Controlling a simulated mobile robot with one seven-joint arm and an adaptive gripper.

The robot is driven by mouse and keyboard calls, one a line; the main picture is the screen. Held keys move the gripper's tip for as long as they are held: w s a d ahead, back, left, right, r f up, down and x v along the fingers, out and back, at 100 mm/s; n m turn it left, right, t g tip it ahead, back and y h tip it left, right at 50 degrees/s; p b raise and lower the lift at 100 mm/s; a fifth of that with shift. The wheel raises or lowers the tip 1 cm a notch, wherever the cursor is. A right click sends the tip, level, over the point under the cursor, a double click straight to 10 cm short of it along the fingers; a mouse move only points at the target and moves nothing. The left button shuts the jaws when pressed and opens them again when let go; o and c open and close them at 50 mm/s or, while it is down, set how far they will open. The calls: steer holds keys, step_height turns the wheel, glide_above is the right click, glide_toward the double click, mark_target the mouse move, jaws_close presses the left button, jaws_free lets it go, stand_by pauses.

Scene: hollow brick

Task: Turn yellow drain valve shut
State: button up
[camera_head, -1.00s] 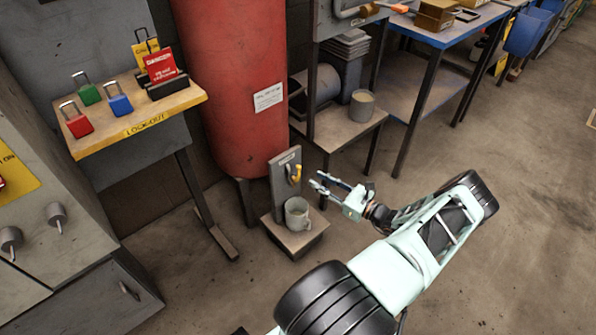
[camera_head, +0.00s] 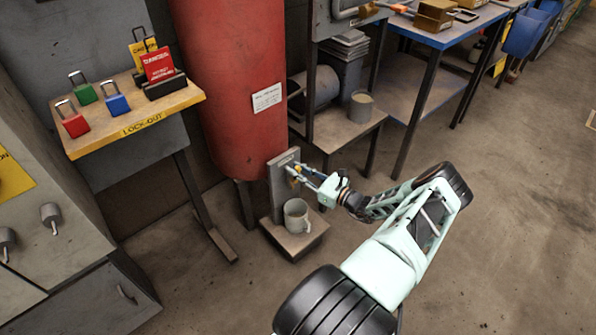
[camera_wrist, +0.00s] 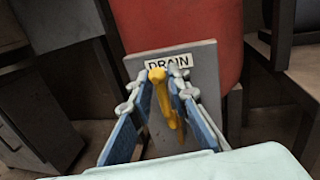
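The yellow drain valve (camera_wrist: 164,100) sits on a grey upright plate (camera_wrist: 200,75) labelled "DRAIN". In the wrist view its handle hangs down between the two fingers of my gripper (camera_wrist: 164,92). The fingers stand apart, one on each side of the handle, with a gap showing on both sides. In the head view my gripper (camera_head: 298,172) reaches the plate from the right, and the valve is mostly hidden behind the fingers.
A grey mug (camera_head: 297,215) stands on the small base (camera_head: 306,243) below the plate. The red tank (camera_head: 235,90) is right behind. A lockout shelf (camera_head: 150,118) with padlocks is at left, a blue workbench (camera_head: 425,37) at right. Floor at right is clear.

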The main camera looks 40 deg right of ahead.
jaws_close()
